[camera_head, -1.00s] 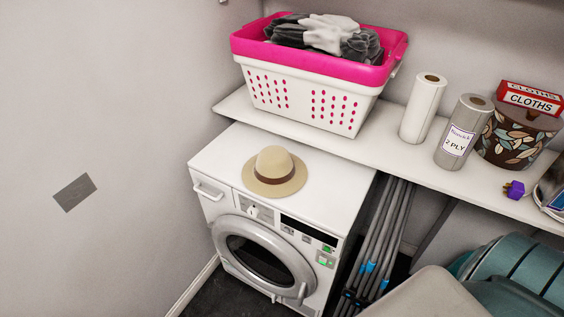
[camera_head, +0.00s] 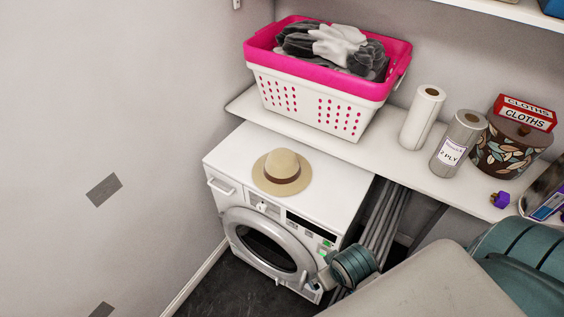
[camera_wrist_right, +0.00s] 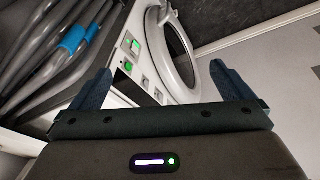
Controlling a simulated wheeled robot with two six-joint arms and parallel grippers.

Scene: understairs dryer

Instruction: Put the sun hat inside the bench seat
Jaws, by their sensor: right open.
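The sun hat (camera_head: 282,172) is beige with a dark brown band. It lies brim down, crown up, on top of the white dryer (camera_head: 325,190), near its front. My right gripper (camera_wrist_right: 163,82) is open and empty in the right wrist view, with its two dark blue fingers spread apart. It faces the dryer's front and is not touching the hat. In the head view part of my right arm shows low in front of the dryer's right side, below the hat. My left gripper is in neither view. No bench seat can be seen.
A pink and white laundry basket (camera_head: 320,95) with dark and light cloth stands on the shelf (camera_head: 405,165) behind the dryer. Paper rolls (camera_head: 421,118), a patterned pot and a cloths box stand to the right. Grey poles (camera_head: 385,220) lean beside the dryer. A wall is at left.

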